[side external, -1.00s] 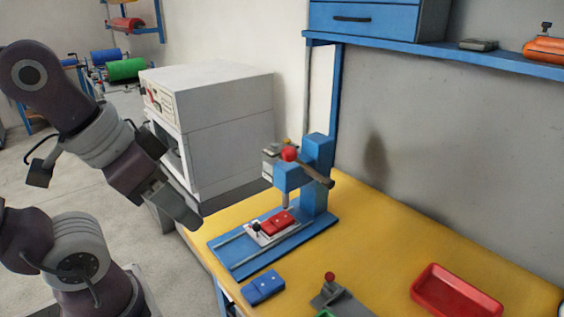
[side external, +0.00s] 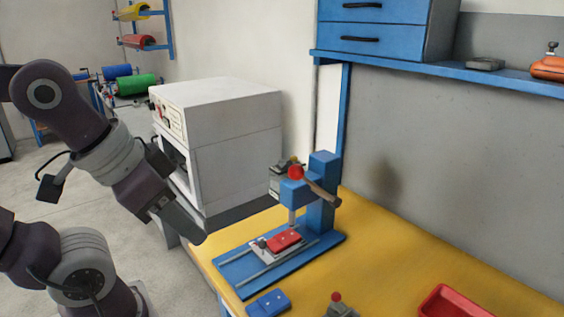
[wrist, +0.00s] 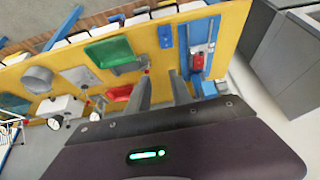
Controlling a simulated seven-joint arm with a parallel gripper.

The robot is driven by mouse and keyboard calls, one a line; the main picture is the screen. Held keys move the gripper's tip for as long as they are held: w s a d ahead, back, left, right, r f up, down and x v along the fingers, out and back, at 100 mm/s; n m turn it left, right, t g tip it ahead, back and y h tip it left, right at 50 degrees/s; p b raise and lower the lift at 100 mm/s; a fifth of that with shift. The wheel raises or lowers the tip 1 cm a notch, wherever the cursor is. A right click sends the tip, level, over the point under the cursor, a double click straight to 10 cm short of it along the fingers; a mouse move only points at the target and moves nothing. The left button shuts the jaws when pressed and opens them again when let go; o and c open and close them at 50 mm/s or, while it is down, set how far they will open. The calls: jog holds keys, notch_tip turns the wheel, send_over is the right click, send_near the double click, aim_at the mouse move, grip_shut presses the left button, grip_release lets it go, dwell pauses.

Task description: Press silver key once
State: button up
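I cannot make out a silver key in either view; any small keys are too small to tell. The blue press (side external: 322,190) stands on the yellow table, with a red knob on its grey lever and a red block (side external: 284,240) on the plate below. A grey fixture with a red knob (side external: 337,298) is cut off at the bottom edge. My gripper (side external: 198,238) hangs in the air left of the press, apart from it. In the wrist view my gripper (wrist: 160,76) has its two fingers apart, with nothing between them.
A white box-shaped machine (side external: 215,140) with a small control panel stands behind my gripper. A blue block (side external: 268,303) and a red tray (side external: 452,303) are on the table. A green tray (wrist: 110,50) shows in the wrist view. A blue shelf (side external: 440,74) overhangs the back.

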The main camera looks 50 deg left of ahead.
grip_shut()
dwell(1.4)
